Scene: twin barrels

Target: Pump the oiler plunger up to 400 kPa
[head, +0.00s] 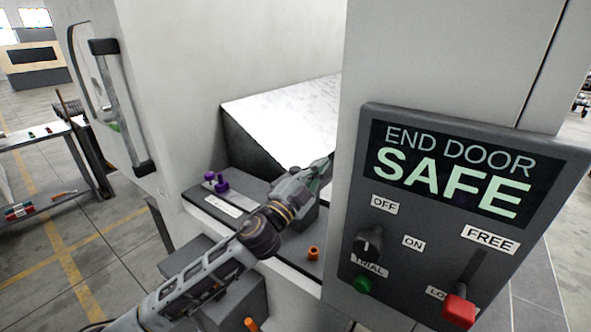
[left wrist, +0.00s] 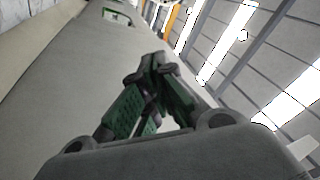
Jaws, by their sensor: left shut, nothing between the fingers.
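My left gripper (head: 325,168) is at the right end of the grey ledge, in front of the pale sloped surface. Its tips reach the edge of the white panel column, which partly hides them in the head view. In the left wrist view its green-padded fingers (left wrist: 158,62) meet at the tips, with nothing between them. No oiler plunger or pressure reading can be made out for certain. Purple knobs (head: 221,187) stand on the ledge left of the gripper, and a small orange cap (head: 313,253) is below it. My right gripper is not in view.
A control panel (head: 460,205) reading END DOOR SAFE, with a black knob, green button and red lever (head: 459,311), stands close at right. A door handle (head: 121,105) and a table (head: 45,137) are at left. A small green-framed plate (left wrist: 117,16) shows in the left wrist view.

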